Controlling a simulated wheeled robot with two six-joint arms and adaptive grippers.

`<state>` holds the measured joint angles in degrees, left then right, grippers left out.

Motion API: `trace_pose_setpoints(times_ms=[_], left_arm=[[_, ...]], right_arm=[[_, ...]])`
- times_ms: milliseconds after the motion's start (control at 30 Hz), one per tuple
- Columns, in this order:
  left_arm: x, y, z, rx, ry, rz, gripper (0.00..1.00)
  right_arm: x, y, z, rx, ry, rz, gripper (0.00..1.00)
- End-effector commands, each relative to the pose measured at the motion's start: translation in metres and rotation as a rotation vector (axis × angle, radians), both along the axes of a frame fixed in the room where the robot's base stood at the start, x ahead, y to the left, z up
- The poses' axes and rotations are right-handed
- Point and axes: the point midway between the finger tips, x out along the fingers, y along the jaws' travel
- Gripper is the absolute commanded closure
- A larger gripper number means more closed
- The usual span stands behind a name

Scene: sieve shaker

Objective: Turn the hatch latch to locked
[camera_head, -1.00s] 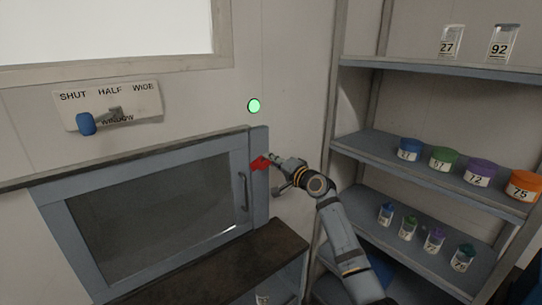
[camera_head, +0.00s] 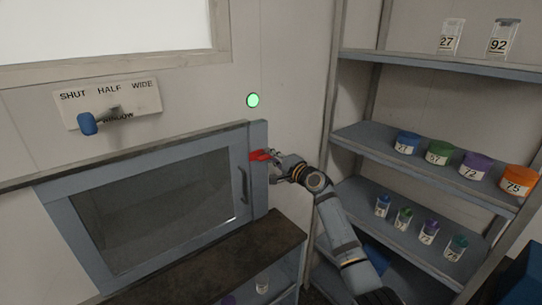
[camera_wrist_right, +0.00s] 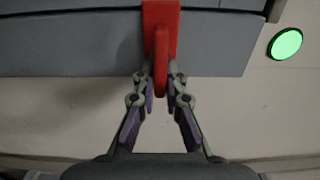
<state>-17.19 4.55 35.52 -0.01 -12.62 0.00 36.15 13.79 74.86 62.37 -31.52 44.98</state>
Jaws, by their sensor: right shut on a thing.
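The hatch (camera_head: 165,205) is a grey-blue framed door with a dark glass pane, and it looks closed. Its red latch (camera_head: 260,155) sits on the post at the right of the hatch and points roughly sideways. My right gripper (camera_head: 274,158) reaches the latch from the right. In the right wrist view, the latch handle (camera_wrist_right: 162,60) lies between the two fingertips of my right gripper (camera_wrist_right: 161,80), which are closed on it. A bar handle (camera_head: 243,186) is on the door's right side. My left gripper is not in view.
A round green light (camera_head: 253,100) is on the wall above the latch. A window slider panel (camera_head: 140,95) with a blue knob (camera_head: 87,124) is at the left. Shelves (camera_head: 400,65) with numbered jars stand at the right. A dark ledge (camera_head: 225,258) runs below the hatch.

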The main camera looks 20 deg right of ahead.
Motion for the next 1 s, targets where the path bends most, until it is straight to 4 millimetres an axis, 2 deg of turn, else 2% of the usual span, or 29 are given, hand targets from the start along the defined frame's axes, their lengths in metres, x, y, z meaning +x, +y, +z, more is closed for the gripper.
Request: trace_pose_setpoints(times_ms=[233,267,400,433,767,867,1000], left_arm=[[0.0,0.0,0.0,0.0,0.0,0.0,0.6],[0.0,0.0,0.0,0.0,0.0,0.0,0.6],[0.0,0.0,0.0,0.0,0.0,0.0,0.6],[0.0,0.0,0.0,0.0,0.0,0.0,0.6],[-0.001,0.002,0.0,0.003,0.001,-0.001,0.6],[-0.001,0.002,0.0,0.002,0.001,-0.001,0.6],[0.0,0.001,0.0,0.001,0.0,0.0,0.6]], right_arm=[[0.0,0.001,-0.004,0.002,0.008,0.003,1.0],[0.0,0.001,-0.004,0.002,0.008,0.003,0.87],[0.0,0.001,-0.004,0.002,0.007,0.002,0.68],[0.0,0.001,-0.003,0.001,0.006,0.002,0.66],[-0.004,-0.002,-0.002,-0.001,0.003,0.0,0.66],[-0.017,-0.007,-0.003,-0.003,0.002,-0.001,0.66],[-0.049,-0.019,-0.004,-0.008,0.005,-0.002,0.66]])
